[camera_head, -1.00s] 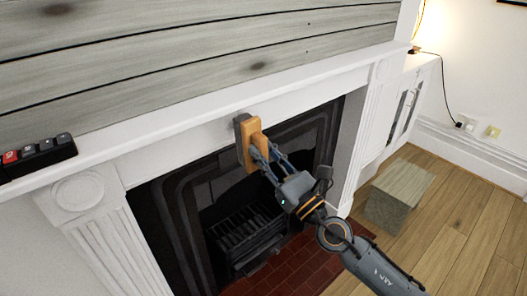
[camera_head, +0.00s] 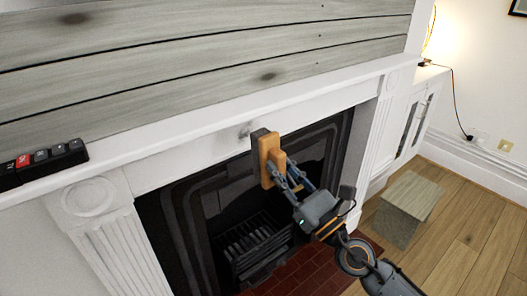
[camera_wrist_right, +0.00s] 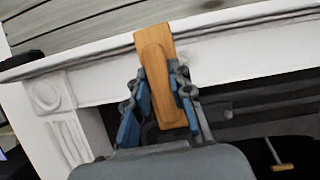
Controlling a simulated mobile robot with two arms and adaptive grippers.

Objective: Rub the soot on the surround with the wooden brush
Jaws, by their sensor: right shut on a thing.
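The wooden brush (camera_head: 267,160) has an orange-brown back and dark grey bristles that face the fireplace. My right gripper (camera_head: 285,178) is shut on its raised grip, and the brush stands roughly upright. In the right wrist view the brush (camera_wrist_right: 158,60) sits between the fingers of the gripper (camera_wrist_right: 160,110). A small grey soot smudge (camera_head: 245,130) shows on the white surround (camera_head: 190,155), just up and left of the brush. I cannot tell whether the bristles touch the surround. The brush hides the surround behind it. My left gripper is out of view.
A dark rack with black and red blocks (camera_head: 40,160) sits at the mantel's left end. The black grate (camera_head: 250,245) is below the brush. A wooden block (camera_head: 410,208) stands on the floor at the right, with free floor around it.

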